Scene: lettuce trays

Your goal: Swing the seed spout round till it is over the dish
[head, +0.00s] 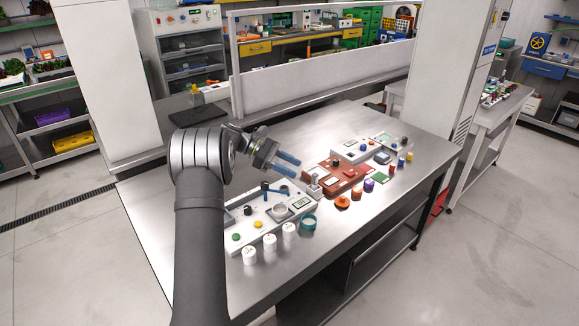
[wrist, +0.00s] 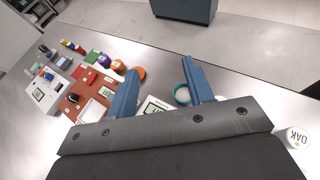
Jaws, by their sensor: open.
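The seed spout (head: 277,189) looks like a dark blue bar on a short post, on a white panel. Its bar points right in the head view. The dish (head: 279,212) is a round grey cup on the same panel, a little nearer the camera; the bar's tip appears behind it, not clearly above it. My gripper (head: 296,167) is open and empty, its blue fingers above and to the right of the spout, apart from it. In the wrist view the gripper (wrist: 160,67) has its fingers spread; spout and dish are hidden there.
The white panel also has a green button (head: 236,238), a yellow button (head: 258,224) and a display. White jars (head: 270,243) and a teal ring (head: 308,223) stand along its front. A red-brown panel (head: 335,180) lies to the right.

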